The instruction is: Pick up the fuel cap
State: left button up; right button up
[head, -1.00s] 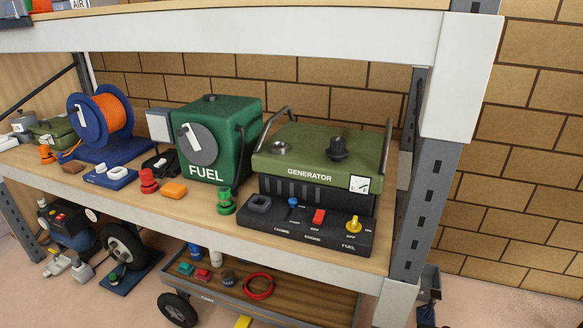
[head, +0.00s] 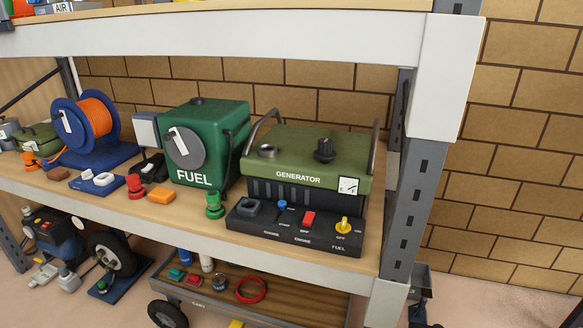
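A black ridged cap (head: 324,150), which looks like the fuel cap, sits upright on the olive-green top of the generator (head: 290,160). A round metal filler neck (head: 267,150) with a dark opening is to its left on the same top. The generator stands on the wooden shelf, with a black control panel (head: 296,230) at its front. The panel carries a blue knob, a red switch and a yellow fuel lever (head: 343,226). Neither of my grippers shows in the head view.
The green fuel can (head: 208,125) stands close left of the generator. Metal handles rise at both generator ends. The grey shelf post (head: 410,190) is just right, and a white upper beam (head: 230,38) crosses above. Small items lie along the shelf front; a cart (head: 310,290) is below.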

aim_at(326, 152)
jog(key=l+u, duration=0.2)
jog(key=l, duration=0.25)
jog(key=l+u, duration=0.25)
jog(key=l, duration=0.2)
jog(key=k+l+u, duration=0.2)
jog(key=l, duration=0.25)
jog(key=l+u, duration=0.2)
jog(key=l, duration=0.25)
jog(key=k+l+u, duration=0.2)
jog(key=l, duration=0.2)
